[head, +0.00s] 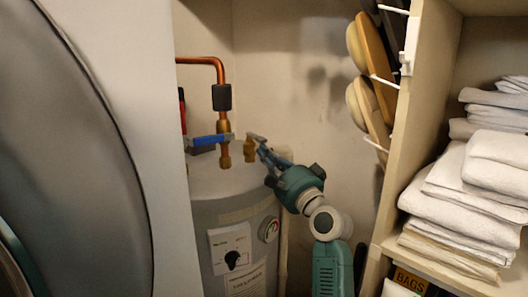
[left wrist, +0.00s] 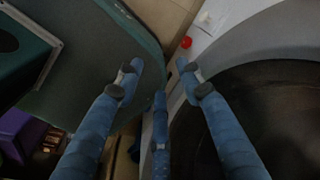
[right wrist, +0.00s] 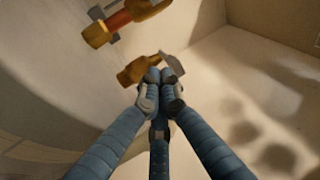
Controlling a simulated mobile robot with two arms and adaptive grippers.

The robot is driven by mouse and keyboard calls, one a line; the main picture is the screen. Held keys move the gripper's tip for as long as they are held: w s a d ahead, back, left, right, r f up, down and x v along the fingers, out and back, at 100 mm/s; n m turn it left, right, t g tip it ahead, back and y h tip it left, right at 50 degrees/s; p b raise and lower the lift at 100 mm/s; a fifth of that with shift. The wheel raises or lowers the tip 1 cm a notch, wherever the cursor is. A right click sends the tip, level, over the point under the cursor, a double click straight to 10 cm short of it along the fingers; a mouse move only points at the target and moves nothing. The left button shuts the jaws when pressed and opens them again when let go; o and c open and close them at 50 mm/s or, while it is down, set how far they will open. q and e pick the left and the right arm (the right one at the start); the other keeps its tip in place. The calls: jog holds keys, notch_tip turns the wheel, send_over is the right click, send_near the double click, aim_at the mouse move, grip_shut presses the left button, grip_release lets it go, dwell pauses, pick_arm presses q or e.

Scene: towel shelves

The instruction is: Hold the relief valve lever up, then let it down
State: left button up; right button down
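The brass relief valve (head: 250,150) sits on top of the grey water tank. In the right wrist view the fingertips (right wrist: 160,80) are close against the brass valve body (right wrist: 138,70) and the lever (right wrist: 173,64). I cannot tell whether they touch the lever. My left gripper (left wrist: 160,72) shows only in the left wrist view, open and empty.
A copper pipe with a blue-handled valve (head: 208,140) stands left of the relief valve. The tank (head: 205,185) fills a narrow gap between a white machine (head: 120,90) and a shelf unit (head: 405,170) with folded towels (head: 465,195). Wooden-backed brushes (head: 368,100) hang on the shelf side.

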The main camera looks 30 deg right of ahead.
jog(key=s+p, duration=0.2)
jog(key=s, duration=0.7)
jog(key=shift+s+d, duration=0.35)
